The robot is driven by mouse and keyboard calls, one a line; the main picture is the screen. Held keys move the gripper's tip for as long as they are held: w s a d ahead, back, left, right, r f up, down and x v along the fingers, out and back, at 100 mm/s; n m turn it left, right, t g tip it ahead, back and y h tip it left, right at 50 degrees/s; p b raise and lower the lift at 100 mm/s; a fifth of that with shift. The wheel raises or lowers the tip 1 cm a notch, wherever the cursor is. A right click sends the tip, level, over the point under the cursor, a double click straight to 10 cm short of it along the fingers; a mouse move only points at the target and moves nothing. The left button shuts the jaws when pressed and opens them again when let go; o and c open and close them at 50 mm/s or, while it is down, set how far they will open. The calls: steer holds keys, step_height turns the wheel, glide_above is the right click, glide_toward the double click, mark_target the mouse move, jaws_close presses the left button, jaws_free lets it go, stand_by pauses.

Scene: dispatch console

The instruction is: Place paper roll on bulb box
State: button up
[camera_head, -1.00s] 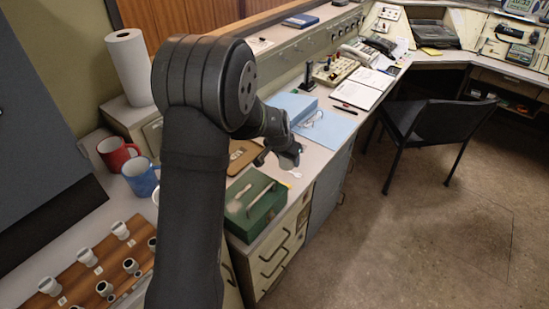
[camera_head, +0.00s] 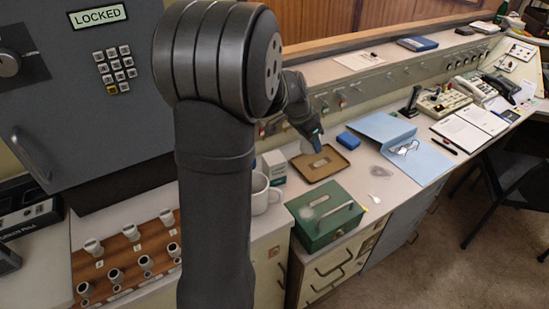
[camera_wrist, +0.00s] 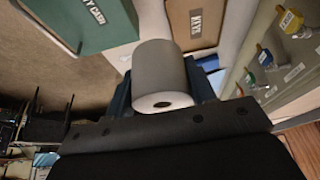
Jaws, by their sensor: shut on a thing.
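My gripper (camera_wrist: 161,95) is shut on the paper roll (camera_wrist: 160,70), a pale cylinder with a hollow core. The roll sits between the blue fingers with its end facing the wrist camera. In the head view my gripper (camera_head: 313,140) hangs above the brown tray, and I cannot make out the roll there. A small white and grey-green carton (camera_head: 274,166), probably the bulb box, stands left of the tray, just behind the white mug. Its label is too small to read. My gripper is to the right of it. I cannot pick it out in the wrist view.
The white mug (camera_head: 262,196) stands close to the carton, partly behind my arm. A green cash box (camera_head: 325,214) is in front of the brown tray (camera_head: 336,173). A blue block (camera_head: 348,140) and blue folder (camera_head: 412,162) lie to the right. A sloped switch panel runs behind.

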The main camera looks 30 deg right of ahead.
glide_above(278, 156)
steer(key=a, duration=0.1)
steer(key=f, duration=0.6)
steer(key=shift+a+f, duration=0.1)
steer(key=shift+a, duration=0.1)
steer(key=shift+f, duration=2.05)
steer(key=shift+f, duration=0.15)
steer(key=o, duration=1)
steer(key=v, duration=1.2)
steer(key=shift+a, duration=0.1)
